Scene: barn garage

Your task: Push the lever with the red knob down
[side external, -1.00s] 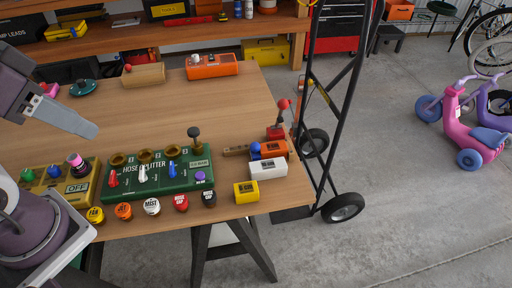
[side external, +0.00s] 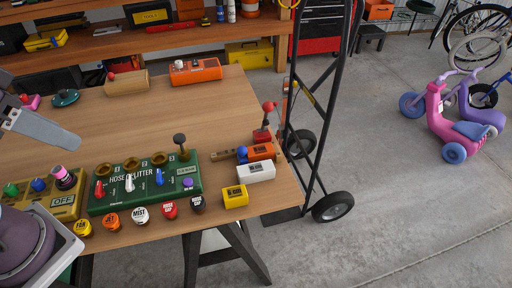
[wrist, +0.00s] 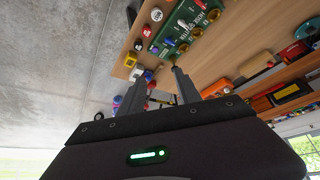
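A lever with a red knob (side external: 268,107) stands on a red base (side external: 262,134) near the right edge of the wooden workbench in the side view. The knob is raised on a thin stem above the base. My gripper (side external: 76,144) shows as a grey finger at the far left, above the bench and well apart from this lever. In the wrist view, my gripper (wrist: 155,82) has its two fingers spread, with nothing held between them. I cannot clearly pick out the red-knobbed lever in the wrist view.
A green hose splitter box (side external: 145,185) with several small levers lies at the front of the bench. White (side external: 256,174), yellow (side external: 235,197) and orange (side external: 261,152) blocks sit near the red base. A black hand truck (side external: 292,120) stands just beyond the right edge. The bench middle is clear.

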